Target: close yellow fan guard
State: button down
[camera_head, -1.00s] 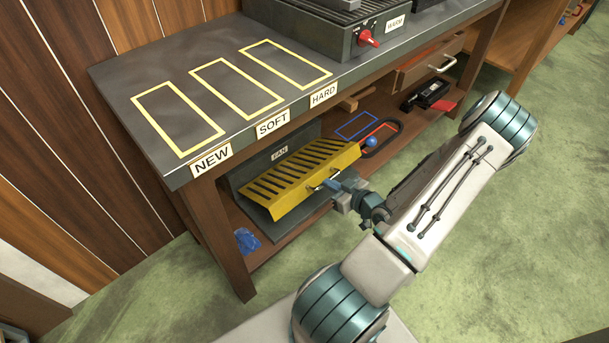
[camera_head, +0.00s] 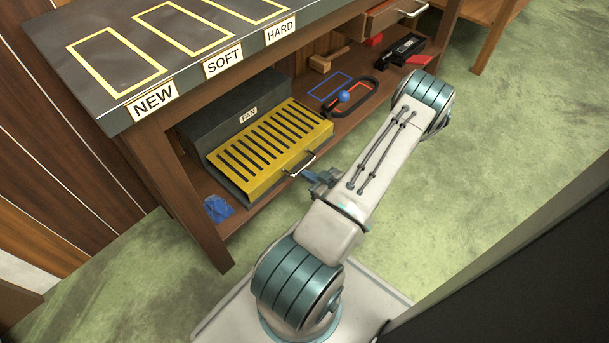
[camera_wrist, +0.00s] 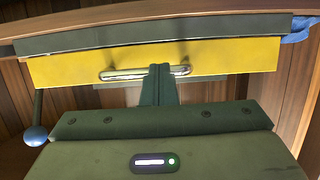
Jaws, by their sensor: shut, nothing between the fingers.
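The yellow slotted fan guard (camera_head: 262,148) sits against the front of the dark grey fan box (camera_head: 225,112), labelled FAN, on the lower shelf. Its slotted face slopes toward me. A metal handle (camera_head: 300,165) is on its front edge. In the wrist view the guard is a yellow band (camera_wrist: 230,57) with the handle (camera_wrist: 122,74) across its middle. My gripper (camera_head: 312,177) is shut and empty at the handle. Its fingertips (camera_wrist: 161,70) overlap the handle in the wrist view; whether they touch it I cannot tell.
A blue cloth (camera_head: 217,208) lies left of the guard. A lever with a blue ball (camera_head: 343,96) stands to the right, also close by in the wrist view (camera_wrist: 36,135). The bench top (camera_head: 60,32) overhangs the shelf. Green floor in front is clear.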

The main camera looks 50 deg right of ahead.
jog(key=shift+w+d+f, duration=0.1)
jog(key=shift+w+f, duration=0.05)
jog(key=shift+f, duration=0.05)
jog(key=s+p, duration=0.5)
jog(key=s, duration=0.7)
jog(key=shift+a, duration=0.4)
jog(key=shift+r, duration=0.1)
